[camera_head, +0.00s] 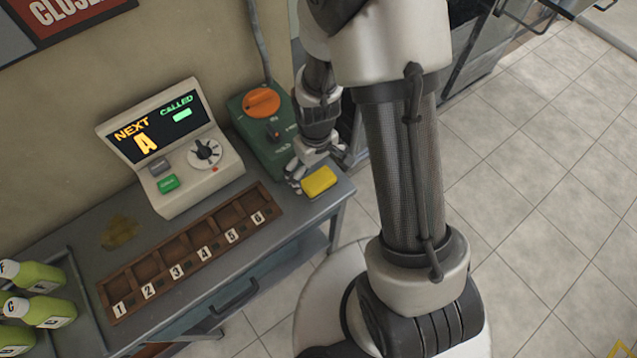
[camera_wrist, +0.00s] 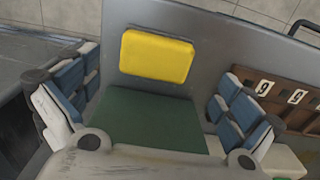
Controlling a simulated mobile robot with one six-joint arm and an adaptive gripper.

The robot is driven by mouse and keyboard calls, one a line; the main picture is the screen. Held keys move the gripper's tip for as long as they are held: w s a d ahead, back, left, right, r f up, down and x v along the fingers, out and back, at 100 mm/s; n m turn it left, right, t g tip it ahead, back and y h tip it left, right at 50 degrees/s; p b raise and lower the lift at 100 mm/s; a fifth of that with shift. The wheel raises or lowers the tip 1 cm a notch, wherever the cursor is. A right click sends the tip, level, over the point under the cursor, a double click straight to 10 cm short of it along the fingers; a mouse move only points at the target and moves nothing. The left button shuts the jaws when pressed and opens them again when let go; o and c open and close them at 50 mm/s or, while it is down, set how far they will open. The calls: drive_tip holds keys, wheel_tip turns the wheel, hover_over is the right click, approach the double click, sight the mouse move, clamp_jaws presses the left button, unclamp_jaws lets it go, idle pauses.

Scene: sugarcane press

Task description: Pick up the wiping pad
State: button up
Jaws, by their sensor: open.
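The wiping pad (camera_head: 319,182) is a yellow rounded block lying on the grey table (camera_head: 110,205) near its right end. In the wrist view the yellow pad (camera_wrist: 157,56) lies flat on the grey top, beyond the fingertips and roughly centred between them. My gripper (camera_head: 318,165) is above the table's right end, close to the pad. In the wrist view my gripper (camera_wrist: 152,95) is open, its two blue-padded fingers wide apart with nothing between them. The pad is apart from the fingers in the wrist view.
A green box with an orange knob (camera_head: 261,102) stands behind the pad. A numbered wooden tray (camera_head: 190,245) lies to its left. A display console (camera_head: 170,145) and green bottles (camera_head: 40,312) stand further left. A brownish stain (camera_head: 120,232) marks the tabletop.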

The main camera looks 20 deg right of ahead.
sight(318, 179)
drive_tip(key=f+b, duration=0.1)
drive_tip(key=f, duration=0.2)
drive_tip(key=f+b, duration=0.1)
drive_tip(key=f, duration=0.1)
drive_tip(key=shift+d+f+b, duration=0.2)
drive_tip(key=shift+d+b, duration=0.05)
drive_tip(key=shift+b, duration=0.05)
drive_tip(key=shift+r, duration=0.1)
drive_tip(key=shift+c, duration=0.6)
drive_tip(key=c, duration=1.1)
